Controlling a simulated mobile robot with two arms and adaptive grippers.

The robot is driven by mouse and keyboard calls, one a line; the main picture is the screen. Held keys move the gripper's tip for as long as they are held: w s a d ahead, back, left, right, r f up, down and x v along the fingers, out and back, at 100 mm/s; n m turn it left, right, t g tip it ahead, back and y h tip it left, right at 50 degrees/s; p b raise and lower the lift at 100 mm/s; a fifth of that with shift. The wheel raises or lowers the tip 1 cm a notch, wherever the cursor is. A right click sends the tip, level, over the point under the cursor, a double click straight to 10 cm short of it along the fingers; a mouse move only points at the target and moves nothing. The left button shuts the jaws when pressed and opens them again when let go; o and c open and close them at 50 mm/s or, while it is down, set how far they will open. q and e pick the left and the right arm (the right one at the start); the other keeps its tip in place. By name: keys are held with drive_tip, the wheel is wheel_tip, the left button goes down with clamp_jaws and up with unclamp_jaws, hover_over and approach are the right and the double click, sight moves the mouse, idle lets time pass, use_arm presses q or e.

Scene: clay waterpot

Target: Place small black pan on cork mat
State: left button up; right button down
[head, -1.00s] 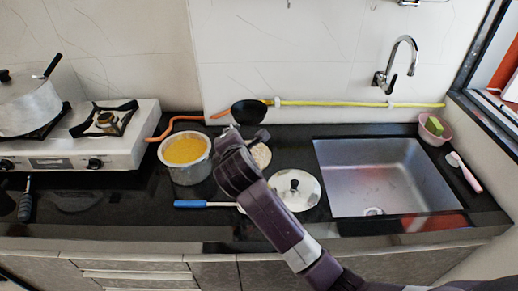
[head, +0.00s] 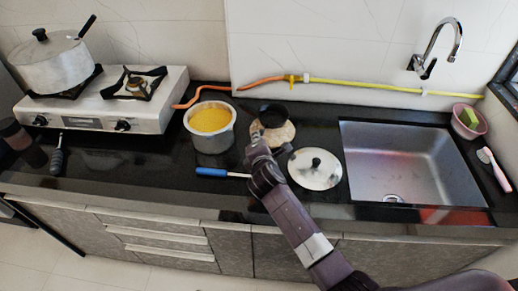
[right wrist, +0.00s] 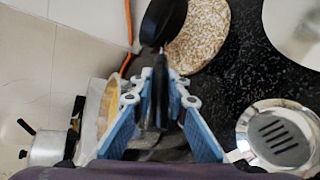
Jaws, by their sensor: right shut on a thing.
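The small black pan (head: 273,114) is in my right gripper (head: 257,147), which is shut on its handle; the handle shows between the blue fingers (right wrist: 153,90) in the right wrist view. The pan looks tilted there, with its bowl (right wrist: 163,20) beside and partly over the mat's edge. The round, speckled tan cork mat (head: 283,136) lies on the black counter; it also shows in the right wrist view (right wrist: 200,38). In the head view the pan overlaps the mat's far part; I cannot tell whether they touch. A dark part of my left arm shows at the left edge; its fingers are unclear.
A pot with yellow contents (head: 211,119) stands left of the mat. A lid with a black knob (head: 315,168) lies to the right, before the sink (head: 405,160). A blue-handled slotted turner (head: 212,172) lies in front. The stove (head: 110,105) is further left.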

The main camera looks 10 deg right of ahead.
drive_tip(key=shift+f, duration=2)
drive_tip(key=shift+b, duration=0.35)
drive_tip(key=shift+f, duration=0.2)
drive_tip(key=c, duration=1.9)
unclamp_jaws()
drive_tip(key=shift+s, duration=0.15)
drive_tip(key=shift+r, duration=0.2)
drive_tip(key=v, duration=1.1)
drive_tip(key=shift+s+r, duration=0.1)
drive_tip(key=shift+s, duration=0.3)
